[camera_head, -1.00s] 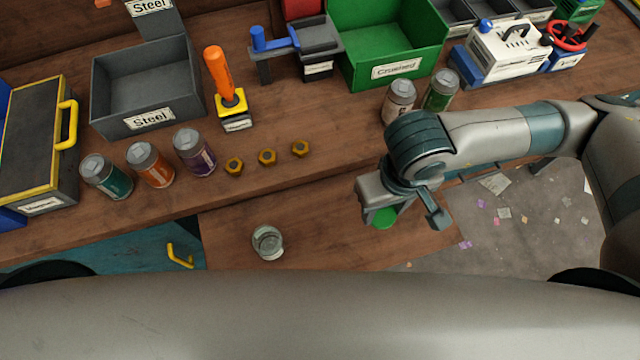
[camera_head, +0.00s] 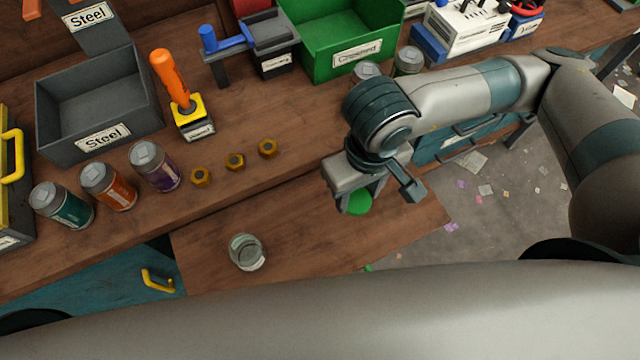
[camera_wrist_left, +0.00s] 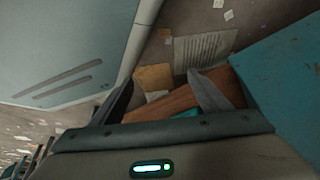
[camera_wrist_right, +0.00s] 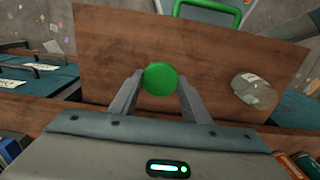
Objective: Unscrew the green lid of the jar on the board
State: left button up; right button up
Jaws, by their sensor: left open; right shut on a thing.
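The glass jar (camera_head: 246,252) stands on the wooden board (camera_head: 300,235) with no lid on it; it also shows in the right wrist view (camera_wrist_right: 254,92). The green lid (camera_head: 357,203) is apart from the jar, to its right in the head view. My right gripper (camera_wrist_right: 160,88) is shut on the lid, which shows as a green disc between the fingertips (camera_wrist_right: 160,78). In the head view the right gripper (camera_head: 364,198) is over the right part of the board. My left gripper (camera_wrist_left: 165,95) shows only in the left wrist view, open and empty.
Grey Steel bin (camera_head: 100,105) and green Crushed bin (camera_head: 345,40) are farther back. The board between jar and lid is clear.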

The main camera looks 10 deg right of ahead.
jog(key=b, duration=0.1)
jog(key=f+b, duration=0.1)
jog(key=shift+w+a+b, duration=0.25)
jog(key=shift+w+b, duration=0.05)
jog(key=shift+b, duration=0.1)
jog(key=w+a+f, duration=0.1)
jog(key=w, duration=0.1)
jog(key=p, duration=0.2)
send_over(321, 188)
jog(key=f, duration=0.3)
jog(key=shift+s+d+f, duration=0.1)
jog(key=shift+s+f, duration=0.2)
jog(key=shift+w+a+f, duration=0.2)
jog(key=shift+w+f, duration=0.05)
pick_arm(q)
jog(key=w+d+r+t, duration=0.2)
jog(key=w, duration=0.4)
jog(key=shift+d+r+h, duration=0.25)
jog(key=shift+r+h, duration=0.05)
pick_arm(e)
jog(key=shift+d+f+p, duration=0.1)
jog(key=shift+f+p, duration=0.55)
jog(key=shift+f, duration=1.35)
pick_arm(q)
jog(key=shift+w+d+r+t, duration=0.35)
jog(key=shift+d+r+t, duration=0.25)
jog(key=shift+d+r, duration=0.1)
